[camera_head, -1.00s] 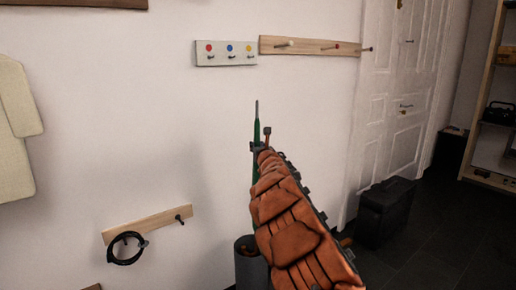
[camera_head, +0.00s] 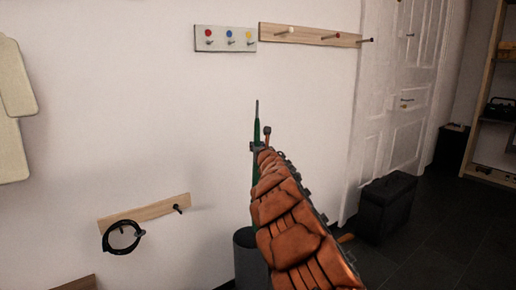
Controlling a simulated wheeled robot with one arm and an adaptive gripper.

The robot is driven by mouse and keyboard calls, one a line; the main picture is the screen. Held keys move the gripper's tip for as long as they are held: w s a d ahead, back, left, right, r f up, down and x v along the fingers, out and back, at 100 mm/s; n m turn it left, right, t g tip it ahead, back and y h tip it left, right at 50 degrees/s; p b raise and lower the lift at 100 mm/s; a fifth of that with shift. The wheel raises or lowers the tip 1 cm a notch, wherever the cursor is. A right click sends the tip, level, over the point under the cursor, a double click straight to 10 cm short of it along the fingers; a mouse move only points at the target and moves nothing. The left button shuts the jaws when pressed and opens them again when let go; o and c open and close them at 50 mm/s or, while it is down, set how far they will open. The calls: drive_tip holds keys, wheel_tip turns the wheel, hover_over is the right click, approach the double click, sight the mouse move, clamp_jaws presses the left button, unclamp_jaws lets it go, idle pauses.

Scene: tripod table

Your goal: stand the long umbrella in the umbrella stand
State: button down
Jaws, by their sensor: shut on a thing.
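The long green umbrella (camera_head: 256,122) is upright in the middle of the view, with its thin tip pointing up. My gripper (camera_head: 257,147) is shut on it, at the end of my orange-covered arm. The arm hides much of the gripper and the umbrella's lower part. A dark grey cylinder, which looks like the umbrella stand (camera_head: 246,262), stands on the floor by the wall, below the gripper and partly behind my arm. Its opening is partly hidden. I cannot tell how far the umbrella's lower end is from it.
A low wooden peg rail (camera_head: 150,212) with a black loop (camera_head: 118,241) is on the wall at left. Two more rails (camera_head: 225,39) are higher up. A black box (camera_head: 387,207) stands on the floor by the white door (camera_head: 398,110). Dark floor is free at right.

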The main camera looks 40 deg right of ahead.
drive_tip(key=shift+f+b, duration=3.05)
drive_tip(key=shift+b, duration=0.35)
drive_tip(key=c, duration=0.8)
unclamp_jaws()
drive_tip(key=shift+o, duration=0.2)
drive_tip(key=v, duration=1.2)
